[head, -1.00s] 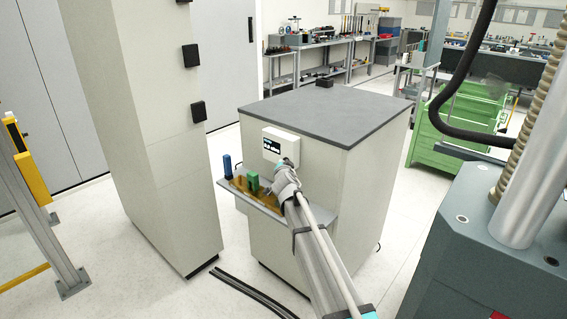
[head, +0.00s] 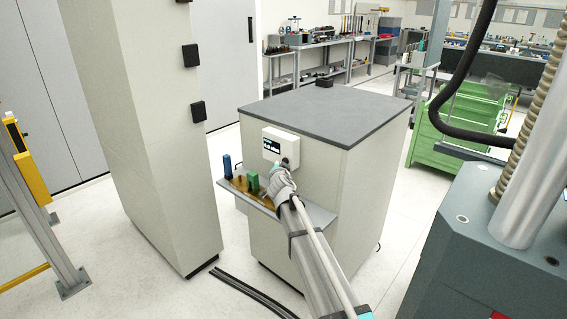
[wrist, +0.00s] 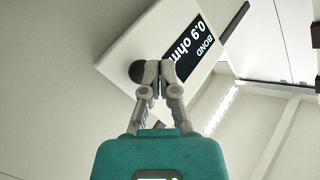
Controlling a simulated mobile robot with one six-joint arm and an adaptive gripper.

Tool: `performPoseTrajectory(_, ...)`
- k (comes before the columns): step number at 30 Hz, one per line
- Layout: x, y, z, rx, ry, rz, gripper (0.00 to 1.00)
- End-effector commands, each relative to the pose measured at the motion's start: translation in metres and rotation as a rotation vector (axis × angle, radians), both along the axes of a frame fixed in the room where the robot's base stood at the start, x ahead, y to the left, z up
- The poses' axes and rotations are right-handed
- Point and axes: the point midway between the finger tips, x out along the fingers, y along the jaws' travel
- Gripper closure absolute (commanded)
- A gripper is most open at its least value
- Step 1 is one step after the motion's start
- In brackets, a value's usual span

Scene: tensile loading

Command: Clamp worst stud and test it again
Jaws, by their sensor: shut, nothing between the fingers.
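A white meter box (head: 280,146) is on the front of the grey-topped cabinet. In the wrist view its dark display (wrist: 187,45) reads "BOND 0.9 ohm", upside down. A dark round button (wrist: 137,71) sits on the box's edge region. My gripper (wrist: 159,76) is shut and empty, its fingertips beside the button; I cannot tell whether they touch it. In the head view my gripper (head: 281,173) is just below the box, over the shelf. On the shelf stand a blue cylinder (head: 227,166) and a green block (head: 252,182), with brownish-yellow pieces (head: 239,184). No stud can be made out.
The shelf (head: 318,216) juts from the cabinet (head: 374,166). A tall pale column (head: 170,160) stands to the left. A grey machine (head: 470,240) is at right, with a green crate (head: 463,135) behind. Black strips (head: 252,292) lie on the floor.

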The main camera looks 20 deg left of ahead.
Motion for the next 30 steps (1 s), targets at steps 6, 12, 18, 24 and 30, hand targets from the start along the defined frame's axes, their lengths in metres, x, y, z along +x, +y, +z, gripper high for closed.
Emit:
performPoseTrajectory(6, -0.015, 0.006, 0.000, 0.000, 0.001, 0.001, 1.00)
performPoseTrajectory(12, -0.027, 0.011, 0.000, 0.000, 0.001, 0.001, 1.00)
performPoseTrajectory(18, -0.039, 0.016, 0.000, 0.000, 0.000, 0.001, 1.00)
performPoseTrajectory(24, -0.043, 0.018, 0.000, 0.000, 0.000, 0.000, 1.00)
performPoseTrajectory(30, -0.043, 0.018, 0.000, 0.000, 0.000, 0.000, 1.00)
